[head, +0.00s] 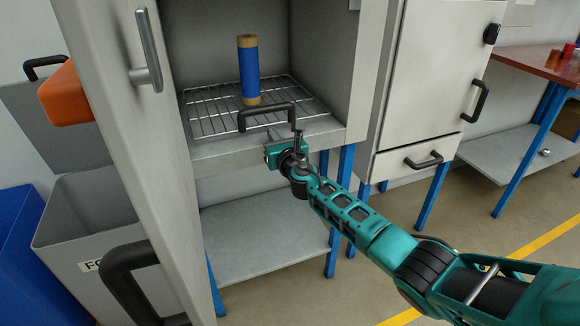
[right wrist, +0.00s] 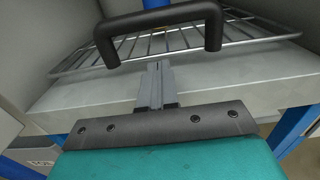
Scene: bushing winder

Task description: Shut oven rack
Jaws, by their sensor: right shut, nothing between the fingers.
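The oven rack (head: 205,112) is a wire grid inside the open oven, with a black handle (head: 266,110) at its front. A blue cylinder with tan ends (head: 248,70) stands upright on the rack. My right gripper (head: 299,138) is at the oven's front edge by the right end of the handle. In the right wrist view its fingers (right wrist: 157,75) are together and empty, just below the handle (right wrist: 158,22). I cannot tell whether they touch it. The rack (right wrist: 240,35) lies beyond the handle. My left gripper is not in view.
The open oven door (head: 110,90) stands at the left with a vertical handle. A grey bin (head: 85,215) and a blue bin (head: 20,235) are at the lower left. A closed cabinet (head: 435,75) and a workbench (head: 535,65) are at the right.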

